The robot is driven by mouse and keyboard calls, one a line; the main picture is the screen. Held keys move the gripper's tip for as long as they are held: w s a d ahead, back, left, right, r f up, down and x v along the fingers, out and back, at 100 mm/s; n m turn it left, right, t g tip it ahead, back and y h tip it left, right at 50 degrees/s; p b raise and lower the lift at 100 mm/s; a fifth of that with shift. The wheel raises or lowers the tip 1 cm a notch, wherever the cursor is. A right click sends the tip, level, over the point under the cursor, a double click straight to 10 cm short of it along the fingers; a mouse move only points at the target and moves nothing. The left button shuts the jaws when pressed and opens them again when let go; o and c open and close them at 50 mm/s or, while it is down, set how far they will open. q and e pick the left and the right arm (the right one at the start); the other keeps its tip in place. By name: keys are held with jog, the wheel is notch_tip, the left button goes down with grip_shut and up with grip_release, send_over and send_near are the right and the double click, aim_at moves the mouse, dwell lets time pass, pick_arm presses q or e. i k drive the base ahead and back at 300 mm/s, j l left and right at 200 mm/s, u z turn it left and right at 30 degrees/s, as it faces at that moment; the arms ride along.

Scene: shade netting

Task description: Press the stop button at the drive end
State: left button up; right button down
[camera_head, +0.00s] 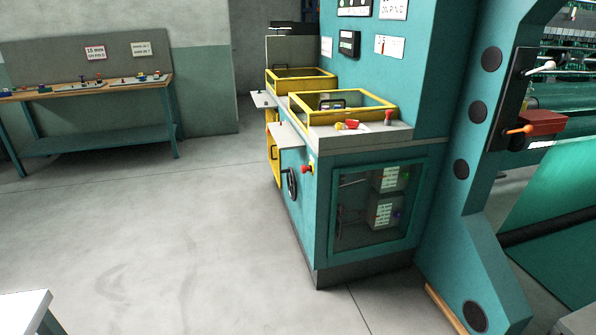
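A teal machine cabinet (375,155) stands right of the middle, at some distance. A red mushroom-shaped button on a yellow base (307,169) sticks out from its left face, above a black handwheel (292,184). A second red knob (388,117) stands upright on the grey top ledge of the cabinet. I cannot read any label that says which one is the stop button. Neither of my grippers is in view, and nothing touches either red part.
Yellow-framed guards (342,107) sit on the cabinet top. A teal end frame (470,235) with an orange-handled lever (520,130) rises at right, beside green netting (555,215). A workbench (95,140) stands at far left. A white-topped edge (22,308) shows bottom left. The grey floor between is clear.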

aim_at(304, 169)
jog(key=i+j, duration=0.55)
jog(key=i, duration=0.15)
jog(key=i+j+z, duration=0.15)
jog(key=i+j, duration=0.4)
jog(key=i, duration=0.15)
